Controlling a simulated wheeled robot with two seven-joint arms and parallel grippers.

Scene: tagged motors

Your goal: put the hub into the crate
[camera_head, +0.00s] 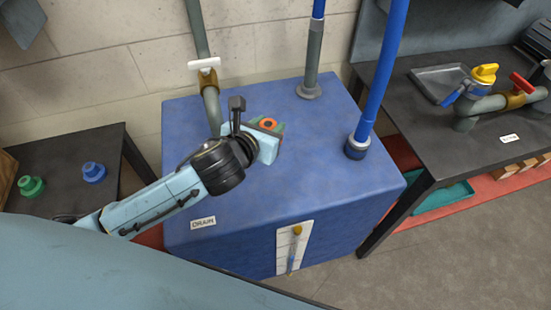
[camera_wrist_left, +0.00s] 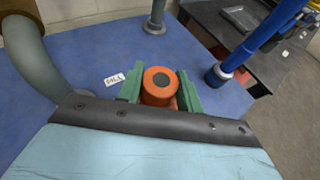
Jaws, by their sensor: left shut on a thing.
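The hub looks to be the orange round piece with a dark centre (camera_head: 268,124). It also shows in the left wrist view (camera_wrist_left: 160,88). My left gripper (camera_head: 269,128) is shut on it, with green fingers (camera_wrist_left: 160,95) on both sides, over the top of the blue tank. How far it is above the tank I cannot tell. A brown wooden box edge (camera_head: 8,164), cut off at the left of the head view, may be the crate; its inside is hidden. My right gripper is not in view.
The blue tank (camera_head: 330,200) carries upright pipes, a blue one (camera_head: 385,70) at right. A grey pipe with a white-handled valve (camera_head: 205,65) stands close behind my left arm. Green (camera_head: 32,187) and blue (camera_head: 94,172) knobbed pieces sit on the left table. A valve bench (camera_head: 460,140) stands at right.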

